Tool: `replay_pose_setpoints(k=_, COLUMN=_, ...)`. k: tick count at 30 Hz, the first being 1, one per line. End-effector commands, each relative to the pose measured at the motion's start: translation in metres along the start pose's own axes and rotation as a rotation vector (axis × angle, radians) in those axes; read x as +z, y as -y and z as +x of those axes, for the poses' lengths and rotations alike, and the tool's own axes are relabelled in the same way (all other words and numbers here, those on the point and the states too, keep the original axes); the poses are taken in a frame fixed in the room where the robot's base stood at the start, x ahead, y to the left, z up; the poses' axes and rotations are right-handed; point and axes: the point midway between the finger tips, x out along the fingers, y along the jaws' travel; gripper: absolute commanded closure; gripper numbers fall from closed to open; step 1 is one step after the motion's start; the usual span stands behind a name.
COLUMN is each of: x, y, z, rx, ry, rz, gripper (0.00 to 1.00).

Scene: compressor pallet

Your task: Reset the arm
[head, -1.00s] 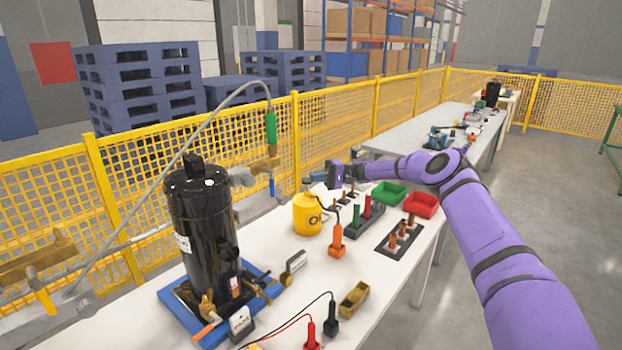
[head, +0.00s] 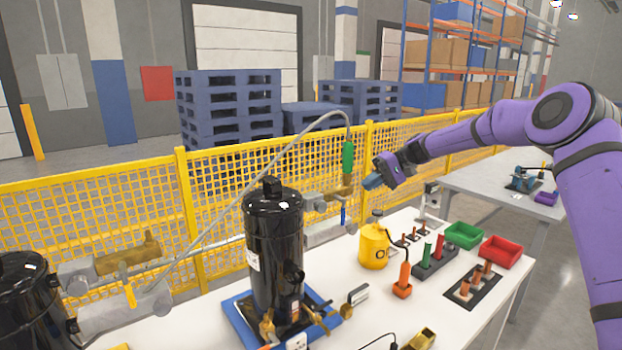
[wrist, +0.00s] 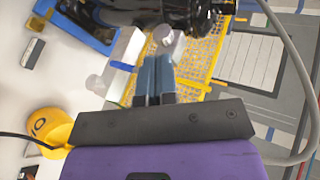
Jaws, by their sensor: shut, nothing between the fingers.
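My purple arm reaches in from the right in the head view. My gripper (head: 375,181) hangs in the air above the back edge of the white table, near the yellow fence. It is to the right of the green-handled valve hose (head: 348,158) and brass fitting. In the wrist view, the blue fingers of my gripper (wrist: 154,62) are together with nothing between them. A black compressor (head: 274,245) stands upright on a blue pallet (head: 238,312), left of my gripper. The compressor also shows at the top of the wrist view (wrist: 150,10).
A yellow bottle (head: 373,248), an orange tool (head: 402,285), a green bin (head: 463,235) and a red bin (head: 501,252) stand on the white table (head: 345,335). The yellow fence (head: 150,205) runs behind. Another black compressor (head: 25,305) is at the left.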

Motion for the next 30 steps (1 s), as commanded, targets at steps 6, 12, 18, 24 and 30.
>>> replay_pose_setpoints(k=6, x=0.048, y=0.043, z=-0.002, rx=0.2, ry=0.003, rz=-0.01, gripper=1.0)
replay_pose_setpoints(k=12, x=0.096, y=0.071, z=-0.009, rx=0.369, ry=-0.018, rz=-0.014, gripper=1.0)
replay_pose_setpoints(k=18, x=0.149, y=0.094, z=-0.02, rx=0.524, ry=-0.059, rz=-0.018, gripper=1.0)
replay_pose_setpoints(k=24, x=0.205, y=0.111, z=-0.034, rx=0.662, ry=-0.116, rz=-0.021, gripper=1.0)
replay_pose_setpoints(k=30, x=0.265, y=0.122, z=-0.047, rx=0.782, ry=-0.185, rz=-0.023, gripper=1.0)
